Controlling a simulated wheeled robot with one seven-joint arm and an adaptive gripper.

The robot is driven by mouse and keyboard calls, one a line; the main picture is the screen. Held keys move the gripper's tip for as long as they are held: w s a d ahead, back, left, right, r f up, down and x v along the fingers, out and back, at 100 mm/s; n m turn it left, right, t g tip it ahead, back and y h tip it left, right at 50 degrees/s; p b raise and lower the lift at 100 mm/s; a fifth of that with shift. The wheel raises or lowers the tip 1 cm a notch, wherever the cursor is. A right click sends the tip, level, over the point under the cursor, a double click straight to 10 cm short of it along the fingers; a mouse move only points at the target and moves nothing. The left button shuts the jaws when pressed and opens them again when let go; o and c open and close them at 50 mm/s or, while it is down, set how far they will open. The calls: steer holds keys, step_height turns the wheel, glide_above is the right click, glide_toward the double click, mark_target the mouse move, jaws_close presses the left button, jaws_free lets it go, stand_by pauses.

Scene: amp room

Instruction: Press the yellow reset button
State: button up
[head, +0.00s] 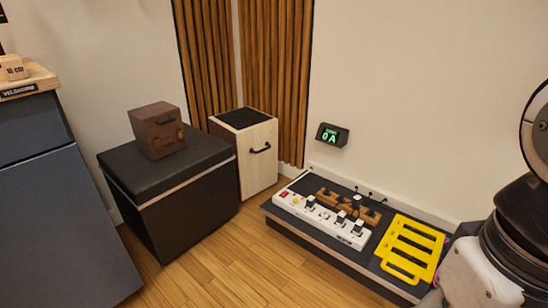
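A small yellow button (296,201) sits near the left end of a long white control unit (325,222). A red part (284,194) is just left of the yellow button. The white unit lies on a low dark platform (372,262) against the wall and carries several black-and-white plugs or knobs. Parts of my own arm fill the right edge of the view. My gripper's fingers do not show, and nothing of mine covers the yellow button.
A yellow slotted rack (411,249) lies right of the white unit. A small lit display (332,135) hangs above. A black padded box (170,195) with a brown box (157,130) on it and a wooden cabinet (258,160) stand left. Wooden floor (250,265) is free in front.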

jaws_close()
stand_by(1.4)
